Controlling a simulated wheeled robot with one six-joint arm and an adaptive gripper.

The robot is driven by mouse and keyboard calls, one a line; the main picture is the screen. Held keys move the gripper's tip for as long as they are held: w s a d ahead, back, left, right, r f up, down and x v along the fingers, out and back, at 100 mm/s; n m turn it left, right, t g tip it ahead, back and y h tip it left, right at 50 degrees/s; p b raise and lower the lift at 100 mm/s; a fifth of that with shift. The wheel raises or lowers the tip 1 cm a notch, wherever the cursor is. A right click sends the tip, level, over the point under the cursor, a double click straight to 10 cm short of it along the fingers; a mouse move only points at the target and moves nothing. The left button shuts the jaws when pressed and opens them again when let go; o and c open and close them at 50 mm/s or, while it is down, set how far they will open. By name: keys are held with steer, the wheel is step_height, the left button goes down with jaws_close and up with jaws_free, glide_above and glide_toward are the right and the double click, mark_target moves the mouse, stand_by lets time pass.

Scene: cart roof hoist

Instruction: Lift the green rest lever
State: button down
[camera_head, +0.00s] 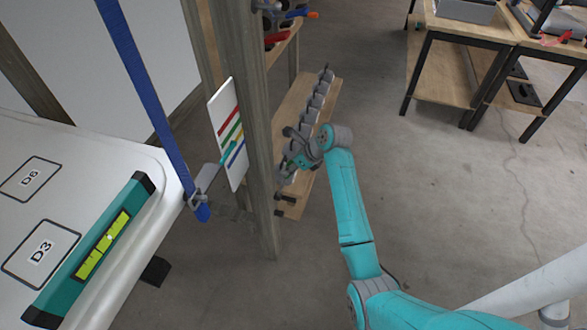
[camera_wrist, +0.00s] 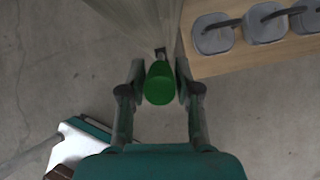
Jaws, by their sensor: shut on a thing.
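The green rest lever (camera_wrist: 159,84) shows in the wrist view as a green rounded knob on a dark stem. It sits between the two fingers of my gripper (camera_wrist: 159,88), which is shut on it. The stem runs to the wooden post (camera_wrist: 138,22) just beyond. In the head view my gripper (camera_head: 299,155) is beside the right side of the wooden post (camera_head: 250,120). There the lever is mostly hidden by the gripper, and I cannot tell its angle.
A wooden rack (camera_head: 291,108) with several grey weights stands close behind my gripper. The white cart roof (camera_head: 100,150) bears a teal level (camera_head: 95,255).

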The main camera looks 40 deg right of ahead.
stand_by(0.3)
steer(key=c, duration=0.8)
jaws_free()
steer(key=v, duration=1.2)
